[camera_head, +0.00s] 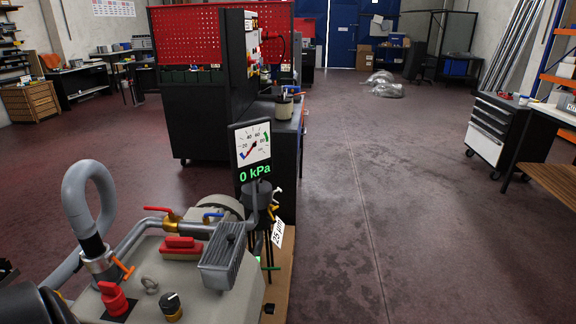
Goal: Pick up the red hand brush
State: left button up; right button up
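A red block-like piece with a raised grip (181,247) lies on the pale top of the vacuum machine (200,302), left of a grey finned box. It may be the red hand brush, but bristles cannot be made out at this size. Neither of my grippers can be made out in the head view, and nothing is seen touching the red piece.
A thick grey hose (75,190), red knob (113,297), black knob (172,304) and grey finned box (222,262) crowd the machine top. A gauge display (252,150) reading 0 kPa stands behind. Open floor (420,230) lies to the right.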

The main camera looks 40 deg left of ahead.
aim_at(179, 248)
jog(key=i, duration=1.7)
jog(key=i+u, duration=0.35)
jog(key=i+l+u, duration=0.1)
jog(key=u, duration=0.25)
jog(key=i+l+u, duration=0.2)
jog(key=u, duration=0.2)
jog(key=i+u, duration=0.1)
jog(key=u, duration=3.35)
